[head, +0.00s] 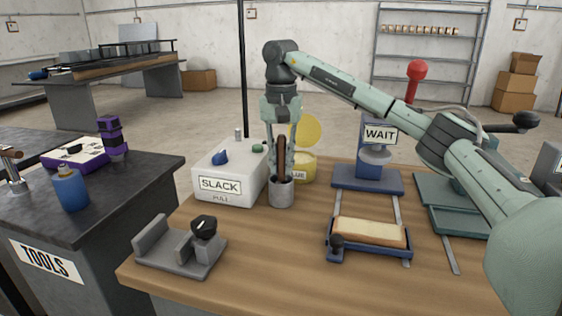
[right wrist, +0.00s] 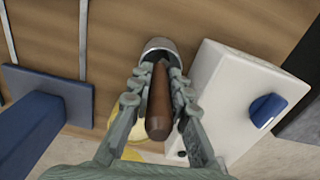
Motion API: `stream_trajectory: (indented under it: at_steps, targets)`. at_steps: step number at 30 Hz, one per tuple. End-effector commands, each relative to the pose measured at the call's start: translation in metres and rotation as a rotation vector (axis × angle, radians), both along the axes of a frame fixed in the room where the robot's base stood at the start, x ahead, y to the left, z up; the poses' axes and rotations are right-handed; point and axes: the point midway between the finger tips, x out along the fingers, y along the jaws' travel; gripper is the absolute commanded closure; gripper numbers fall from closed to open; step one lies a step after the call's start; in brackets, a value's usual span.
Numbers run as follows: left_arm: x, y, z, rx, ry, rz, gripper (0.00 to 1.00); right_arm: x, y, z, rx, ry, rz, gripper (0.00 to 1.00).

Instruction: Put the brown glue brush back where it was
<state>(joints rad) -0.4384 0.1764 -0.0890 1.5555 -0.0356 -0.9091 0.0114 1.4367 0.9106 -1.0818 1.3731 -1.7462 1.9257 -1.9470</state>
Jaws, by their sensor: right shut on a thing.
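The brown glue brush (head: 281,160) stands upright with its lower end inside a small grey metal cup (head: 281,193) on the wooden table. My right gripper (head: 281,134) comes down from above and is shut on the brush's handle. In the right wrist view the brown handle (right wrist: 158,100) lies between the two fingers, and its far end meets the cup (right wrist: 158,46). Whether the brush touches the cup's bottom is hidden. A yellow glue pot (head: 301,168) stands just behind the cup, with a round yellow disc above it. My left gripper is not in view.
A white box marked SLACK (head: 228,177) with a blue knob stands close left of the cup. A blue press with a WAIT sign (head: 368,180) and a blue tray (head: 372,255) holding a pale block are to the right. A grey fixture (head: 180,250) sits front left. Table front centre is clear.

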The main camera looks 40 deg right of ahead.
Motion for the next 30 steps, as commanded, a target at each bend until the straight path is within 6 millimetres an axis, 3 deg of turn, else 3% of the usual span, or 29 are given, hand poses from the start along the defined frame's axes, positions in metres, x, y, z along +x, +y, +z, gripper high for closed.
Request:
stream_trajectory:
  at_steps: [10,11,15,25,30]
  targets:
    - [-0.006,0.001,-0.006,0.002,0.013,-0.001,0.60,0.000,0.000,-0.004,0.000,-0.001,0.001,1.00]
    - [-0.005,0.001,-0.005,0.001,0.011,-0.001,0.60,0.000,0.000,-0.003,0.001,-0.002,0.001,0.79]
    - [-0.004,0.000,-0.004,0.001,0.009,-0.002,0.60,0.000,0.000,-0.003,0.001,-0.002,0.001,0.62]
    - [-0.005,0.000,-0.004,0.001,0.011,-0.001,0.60,0.001,0.000,0.000,0.001,-0.002,0.001,0.62]
    - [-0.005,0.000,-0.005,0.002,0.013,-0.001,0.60,0.002,0.001,0.021,0.002,-0.006,0.001,0.62]
